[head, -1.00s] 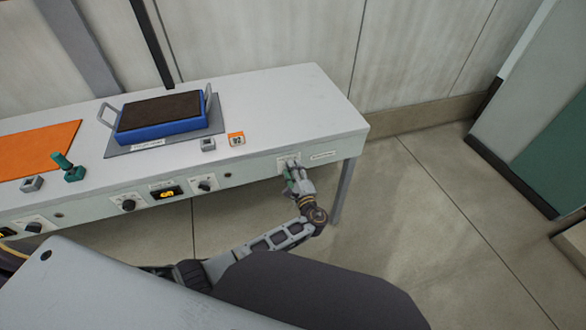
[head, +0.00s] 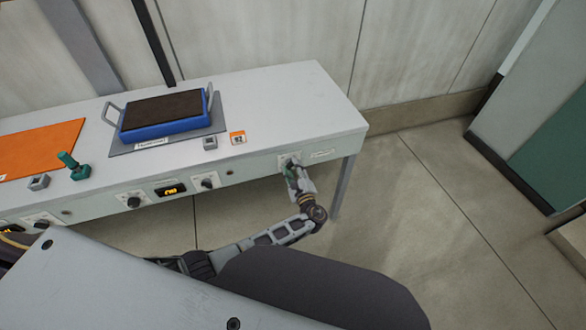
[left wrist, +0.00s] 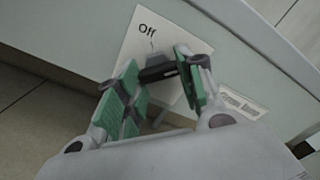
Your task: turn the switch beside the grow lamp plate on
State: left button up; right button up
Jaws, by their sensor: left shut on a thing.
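The switch knob (left wrist: 157,73) is a dark bar on a white plate (left wrist: 128,48) marked "Off". A label reading like "Grow lamp" (left wrist: 243,104) sits beside the plate; it is a small pale strip in the head view (head: 321,154). My left gripper (left wrist: 160,84) has its green-padded fingers on both sides of the knob and is shut on it. In the head view my left gripper (head: 291,168) is at the front panel's right end and hides most of the switch. My right gripper is not in view.
Floor right of the bench is clear.

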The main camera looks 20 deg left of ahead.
aim_at(290, 143)
pick_arm(q)
jog(key=shift+d, duration=0.1)
jog(key=o, duration=1)
jog(key=shift+r, duration=0.2)
jog(key=shift+w+r, duration=0.1)
jog(key=shift+r, duration=1.45)
notch_tip(290, 143, up, 5)
jog(key=shift+d+r, duration=0.1)
jog(key=shift+r, duration=0.6)
